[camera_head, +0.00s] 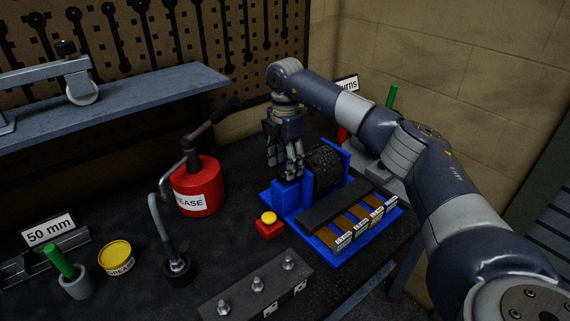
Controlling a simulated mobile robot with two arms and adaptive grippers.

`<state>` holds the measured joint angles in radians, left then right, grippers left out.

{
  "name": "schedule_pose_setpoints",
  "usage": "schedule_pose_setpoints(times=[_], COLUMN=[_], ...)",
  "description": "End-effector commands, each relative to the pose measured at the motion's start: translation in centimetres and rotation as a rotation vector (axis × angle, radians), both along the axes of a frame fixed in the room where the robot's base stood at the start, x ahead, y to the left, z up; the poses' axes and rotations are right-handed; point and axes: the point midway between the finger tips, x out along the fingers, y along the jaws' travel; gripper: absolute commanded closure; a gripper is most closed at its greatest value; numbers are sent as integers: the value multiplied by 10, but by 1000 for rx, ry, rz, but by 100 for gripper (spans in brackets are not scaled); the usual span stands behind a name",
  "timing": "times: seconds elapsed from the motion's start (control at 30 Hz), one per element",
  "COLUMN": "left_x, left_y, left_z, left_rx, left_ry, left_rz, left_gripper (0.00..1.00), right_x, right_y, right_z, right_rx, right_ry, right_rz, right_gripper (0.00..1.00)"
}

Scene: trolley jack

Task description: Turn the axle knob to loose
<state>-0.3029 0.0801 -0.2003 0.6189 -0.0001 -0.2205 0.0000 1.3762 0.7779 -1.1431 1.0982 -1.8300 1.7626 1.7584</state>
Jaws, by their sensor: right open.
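My right gripper (284,168) reaches in from the right and points down, open, at the left side of a blue stand (285,198). The stand carries a black ribbed roller or wheel (325,168), just right of the fingers. I cannot clearly make out the axle knob; the fingers cover part of the stand's left end, where the wheel's axle side lies. I cannot tell whether the fingers touch anything there. My left gripper is not in view.
A red grease can (197,185) with a pump handle stands left of the gripper. A red box with a yellow button (269,219) sits in front. A grey block with several studs (255,287) lies at the front. A shelf (120,100) holds a wheeled metal part (60,72).

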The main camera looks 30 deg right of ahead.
Motion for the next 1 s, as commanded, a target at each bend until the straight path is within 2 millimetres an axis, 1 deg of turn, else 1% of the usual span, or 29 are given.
schedule_pose_setpoints(times=[0.03,0.1,0.2,0.47,0.5,0.57,0.6,0.7,0.87,1.0], left_x=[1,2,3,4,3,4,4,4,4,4], left_y=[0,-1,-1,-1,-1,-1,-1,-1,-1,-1], left_z=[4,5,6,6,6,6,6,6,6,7], left_rx=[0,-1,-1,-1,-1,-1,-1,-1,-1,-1], left_ry=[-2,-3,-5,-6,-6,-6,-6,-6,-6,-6], left_rz=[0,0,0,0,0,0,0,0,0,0], left_gripper=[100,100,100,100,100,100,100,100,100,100], right_x=[0,0,0,0,0,0,0,0,0,0], right_y=[0,0,0,0,0,0,0,0,0,0], right_z=[-5,-12,-18,-20,-20,-20,-20,-20,-20,-19], right_rx=[0,0,0,0,0,0,0,0,0,0], right_ry=[2,1,0,-1,-1,-1,-1,-1,-1,-1], right_rz=[0,0,0,0,1,1,1,1,7,88], right_gripper=[45,45,45,45,47,61,70,89,89,89])
